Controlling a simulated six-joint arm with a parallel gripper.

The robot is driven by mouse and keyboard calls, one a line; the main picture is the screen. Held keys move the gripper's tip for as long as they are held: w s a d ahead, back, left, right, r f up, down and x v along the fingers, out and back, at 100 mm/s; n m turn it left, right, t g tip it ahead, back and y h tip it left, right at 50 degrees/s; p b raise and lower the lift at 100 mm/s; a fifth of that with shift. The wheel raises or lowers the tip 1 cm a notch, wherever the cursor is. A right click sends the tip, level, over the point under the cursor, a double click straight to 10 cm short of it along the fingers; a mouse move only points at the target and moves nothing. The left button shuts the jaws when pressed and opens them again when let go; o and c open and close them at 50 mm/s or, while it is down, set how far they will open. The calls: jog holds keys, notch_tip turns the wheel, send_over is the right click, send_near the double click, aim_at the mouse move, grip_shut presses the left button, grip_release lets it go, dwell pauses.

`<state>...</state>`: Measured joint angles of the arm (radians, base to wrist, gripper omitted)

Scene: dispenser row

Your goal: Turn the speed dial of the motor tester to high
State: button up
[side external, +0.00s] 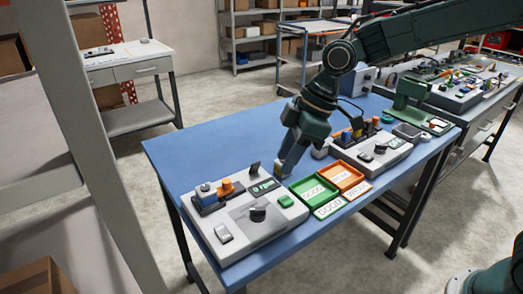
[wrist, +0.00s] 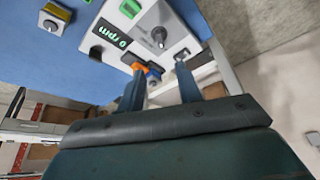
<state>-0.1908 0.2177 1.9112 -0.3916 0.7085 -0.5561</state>
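The motor tester (side external: 270,222) is a light grey box at the near left of the blue table. Its display (side external: 262,186) has green characters, reading "0 rpm" in the wrist view (wrist: 110,33). The black speed dial (side external: 258,213) sits on a grey plate on its top; it also shows in the wrist view (wrist: 158,36). I cannot tell its setting. A green button (side external: 286,201), a light rocker (side external: 223,233) and an orange and blue motor fixture (side external: 208,194) share the top. My gripper (wrist: 158,84) is open and empty, behind the tester and apart from the dial.
A green tray (side external: 312,190) and an orange tray (side external: 343,175) lie right of the tester. A second grey device (side external: 375,155) stands beyond them. A small grey and yellow box (wrist: 55,15) is on the table. The table's left part (side external: 200,150) is clear.

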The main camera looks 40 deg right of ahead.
aim_at(258, 209)
jog(key=x, duration=1.3)
jog(key=shift+f, duration=0.4)
jog(key=shift+c, duration=0.2)
grip_shut()
